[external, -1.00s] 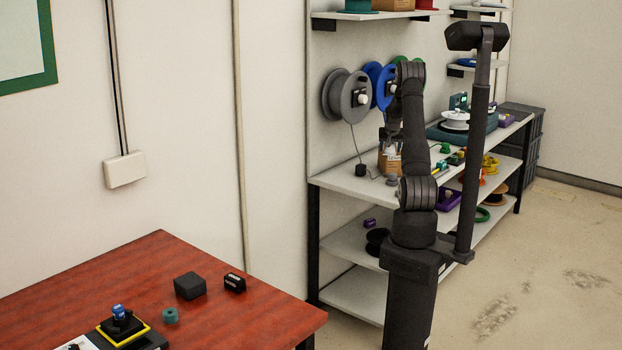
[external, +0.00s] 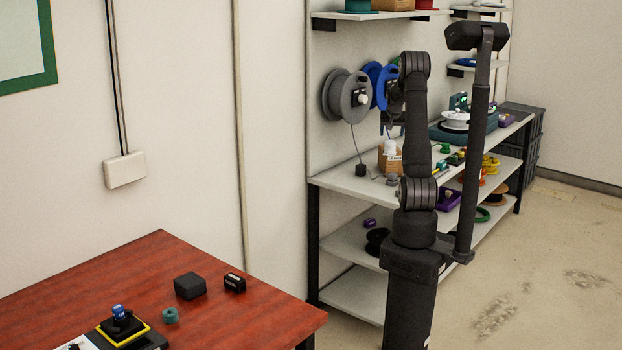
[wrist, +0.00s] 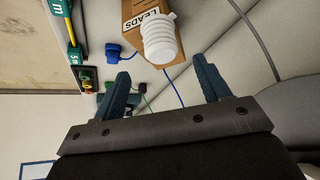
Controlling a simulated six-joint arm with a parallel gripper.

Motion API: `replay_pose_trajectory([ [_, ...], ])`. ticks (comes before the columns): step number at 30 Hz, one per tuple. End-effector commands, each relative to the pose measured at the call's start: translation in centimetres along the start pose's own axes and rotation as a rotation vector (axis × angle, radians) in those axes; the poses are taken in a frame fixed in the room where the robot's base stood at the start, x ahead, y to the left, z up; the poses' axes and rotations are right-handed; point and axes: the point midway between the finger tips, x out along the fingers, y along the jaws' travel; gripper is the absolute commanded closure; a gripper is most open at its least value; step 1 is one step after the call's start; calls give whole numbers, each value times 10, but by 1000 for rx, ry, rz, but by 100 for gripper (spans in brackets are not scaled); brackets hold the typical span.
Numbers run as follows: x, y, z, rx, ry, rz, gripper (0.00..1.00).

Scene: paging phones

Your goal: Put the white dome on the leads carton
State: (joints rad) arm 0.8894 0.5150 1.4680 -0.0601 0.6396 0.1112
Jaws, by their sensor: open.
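The white dome (external: 391,147), a ribbed white piece, appears to rest on top of the brown leads carton (external: 384,163) on the shelf's upper board. In the wrist view the dome (wrist: 160,40) stands over the carton (wrist: 150,10), whose LEADS label is partly covered by it. My gripper (external: 392,130) is just above the dome, partly hidden behind my arm in the external view. In the wrist view my gripper (wrist: 163,75) has its fingers wide apart, with nothing between them, and the dome lies beyond the fingertips.
Cable reels (external: 346,97) hang on the wall left of the carton, with a grey cable trailing down. A blue connector (wrist: 114,52) lies beside the carton. Several small coloured parts lie along the shelf to the right. The red table (external: 230,312) is at the front left.

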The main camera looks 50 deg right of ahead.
Motion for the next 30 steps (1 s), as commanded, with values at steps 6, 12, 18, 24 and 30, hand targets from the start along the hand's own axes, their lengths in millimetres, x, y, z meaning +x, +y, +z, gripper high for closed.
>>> replay_pose_trajectory([
  [6, -19, 0, 0, 0, 1, 0, 31],
  [12, -21, 0, 0, 0, 0, 0, 31],
  [18, -20, 0, 0, 0, 0, 0, 31],
  [24, -6, 0, 0, 0, -1, 0, 31],
  [30, 26, 0, 0, 0, -3, 0, 31],
])
